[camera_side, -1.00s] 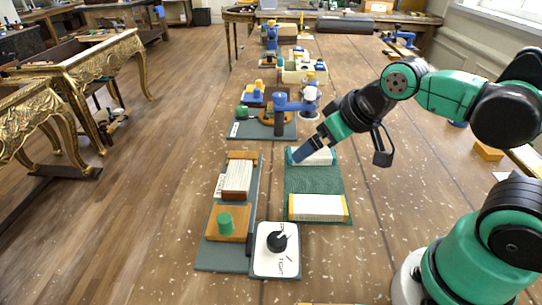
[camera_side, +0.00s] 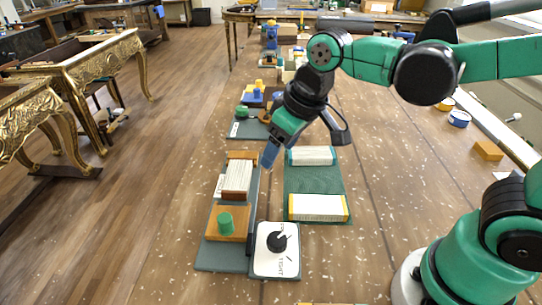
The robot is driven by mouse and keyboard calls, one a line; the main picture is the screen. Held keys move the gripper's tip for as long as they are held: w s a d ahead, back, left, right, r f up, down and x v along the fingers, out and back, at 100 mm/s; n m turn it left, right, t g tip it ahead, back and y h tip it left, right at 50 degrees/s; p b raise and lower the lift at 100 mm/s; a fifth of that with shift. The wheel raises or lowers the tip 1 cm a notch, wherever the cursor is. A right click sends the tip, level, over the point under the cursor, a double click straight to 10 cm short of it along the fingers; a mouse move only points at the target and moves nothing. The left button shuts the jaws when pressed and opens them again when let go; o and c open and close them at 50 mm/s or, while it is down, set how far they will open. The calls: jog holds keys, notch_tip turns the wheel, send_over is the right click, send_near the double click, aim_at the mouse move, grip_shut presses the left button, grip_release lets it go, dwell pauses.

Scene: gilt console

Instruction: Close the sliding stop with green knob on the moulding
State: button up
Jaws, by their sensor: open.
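The sliding stop is an orange-brown wooden block (camera_side: 229,236) with an upright green knob (camera_side: 225,222). It sits at the near end of a grey-green board. The moulding (camera_side: 237,176), a pale ribbed block in a brown wooden holder (camera_side: 242,155), lies farther along the same board, with a gap between it and the stop. My gripper (camera_side: 269,155) is open and empty. It points down above the right edge of the board, beside the moulding's far end, apart from the knob. Its fingertips show small.
A white plate with a black dial (camera_side: 277,240) adjoins the stop's right side. A green mat (camera_side: 315,180) with two pale blocks lies right of the board. Another board (camera_side: 245,127) with a green knob stands behind. The bench left of the board is bare.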

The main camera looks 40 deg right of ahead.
aim_at(224, 217)
jog(key=a+f+n+g, duration=0.1)
jog(key=a, duration=0.2)
jog(key=w+a+f+n+g, duration=0.1)
jog(key=a+f, duration=0.1)
jog(key=a, duration=0.1)
jog(key=w+a+f+n+g, duration=0.1)
jog(key=a+f+g, duration=0.1)
jog(key=a, duration=0.2)
jog(key=shift+w+a+n+h, duration=0.1)
jog(key=shift+w+n+h, duration=0.2)
jog(key=shift+h, duration=0.1)
jog(key=shift+a+f, duration=0.1)
jog(key=shift+f, duration=2.8)
grip_shut()
